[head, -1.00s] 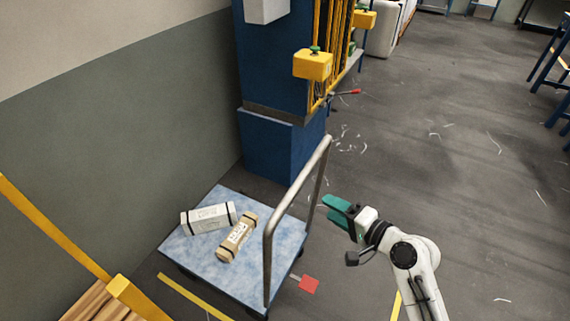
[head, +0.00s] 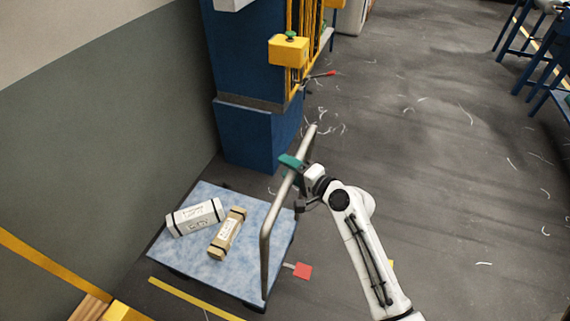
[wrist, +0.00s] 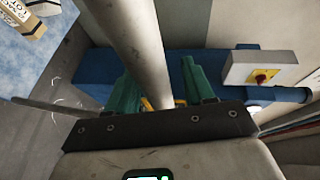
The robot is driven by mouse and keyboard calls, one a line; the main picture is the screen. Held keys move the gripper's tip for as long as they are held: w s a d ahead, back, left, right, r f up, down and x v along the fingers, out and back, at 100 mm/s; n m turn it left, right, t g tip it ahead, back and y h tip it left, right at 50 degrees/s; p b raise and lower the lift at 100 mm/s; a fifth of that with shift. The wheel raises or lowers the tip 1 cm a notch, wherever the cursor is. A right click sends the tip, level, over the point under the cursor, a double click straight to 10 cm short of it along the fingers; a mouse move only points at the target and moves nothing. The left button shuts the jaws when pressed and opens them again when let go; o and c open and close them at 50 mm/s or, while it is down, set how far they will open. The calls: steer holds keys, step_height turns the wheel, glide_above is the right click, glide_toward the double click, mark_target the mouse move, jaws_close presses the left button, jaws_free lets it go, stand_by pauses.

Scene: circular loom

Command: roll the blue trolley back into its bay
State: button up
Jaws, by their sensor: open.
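The blue trolley (head: 190,258) stands on the floor near the wall, with its grey tubular handle (head: 266,250) rising at its right side. A white wrapped package (head: 194,216) and a tan wrapped package (head: 227,233) lie on its deck. My gripper (head: 290,163) is at the upper part of the handle. In the wrist view, the handle bar (wrist: 138,50) passes between the two green fingers (wrist: 158,95), which are open with a gap visible on the right. A yellow floor line (head: 195,298) runs along the trolley's near side.
A blue machine column (head: 250,130) stands just behind the trolley. A yellow box with a green button (head: 289,50) and a red-tipped lever (head: 325,74) are above it. A red pedal-like plate (head: 303,271) sits by the trolley's right side. Open floor (head: 450,190) lies right.

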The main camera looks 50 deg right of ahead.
steer(key=shift+w+f, duration=0.15)
steer(key=shift+w, duration=0.7)
jaws_close()
